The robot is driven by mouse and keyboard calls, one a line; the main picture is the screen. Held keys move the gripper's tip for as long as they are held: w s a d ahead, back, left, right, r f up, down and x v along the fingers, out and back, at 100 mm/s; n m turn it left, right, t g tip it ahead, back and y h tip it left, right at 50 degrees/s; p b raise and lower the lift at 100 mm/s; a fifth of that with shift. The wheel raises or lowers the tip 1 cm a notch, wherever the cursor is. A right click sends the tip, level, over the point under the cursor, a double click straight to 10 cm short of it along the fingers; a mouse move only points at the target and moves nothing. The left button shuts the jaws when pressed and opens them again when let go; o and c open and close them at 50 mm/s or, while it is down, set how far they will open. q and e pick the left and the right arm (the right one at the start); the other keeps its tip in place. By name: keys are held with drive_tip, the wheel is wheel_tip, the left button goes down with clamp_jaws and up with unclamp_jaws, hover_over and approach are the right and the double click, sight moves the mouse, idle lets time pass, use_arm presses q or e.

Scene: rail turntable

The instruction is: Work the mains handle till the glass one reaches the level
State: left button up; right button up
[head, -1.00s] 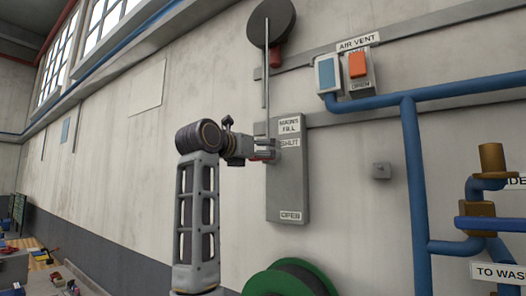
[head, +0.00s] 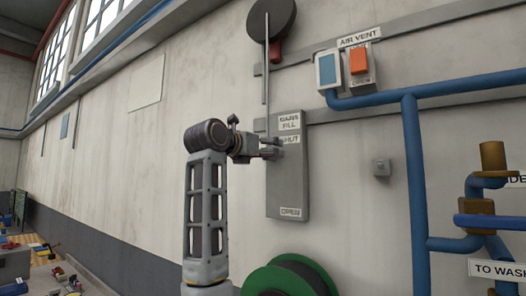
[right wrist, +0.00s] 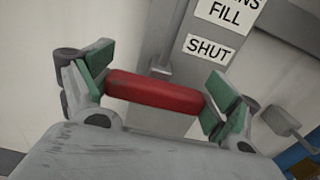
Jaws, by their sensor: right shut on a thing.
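A grey mains fill panel (head: 287,190) is fixed to the wall in the head view, with a SHUT label above and an OPEN label near its foot. My right gripper (head: 273,147) is at the panel's upper part, beside the SHUT label. In the right wrist view the red mains handle (right wrist: 155,92) lies crosswise between the fingers of my right gripper (right wrist: 160,88), which is shut on it. The SHUT label (right wrist: 209,49) is just beyond it. No glass gauge or level mark can be made out. My left gripper is out of view.
A dark round wheel (head: 271,19) with a hanging rod (head: 265,75) is above the panel. An AIR VENT box (head: 361,65) with an orange part and blue pipes (head: 413,170) stand to the right. A green hose reel (head: 290,280) is below.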

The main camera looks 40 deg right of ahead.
drive_tip(key=shift+c, duration=0.6)
drive_tip(key=shift+f+b, duration=1.4)
drive_tip(key=shift+f, duration=0.45)
drive_tip(key=o, duration=1.2)
drive_tip(key=v, duration=1.2)
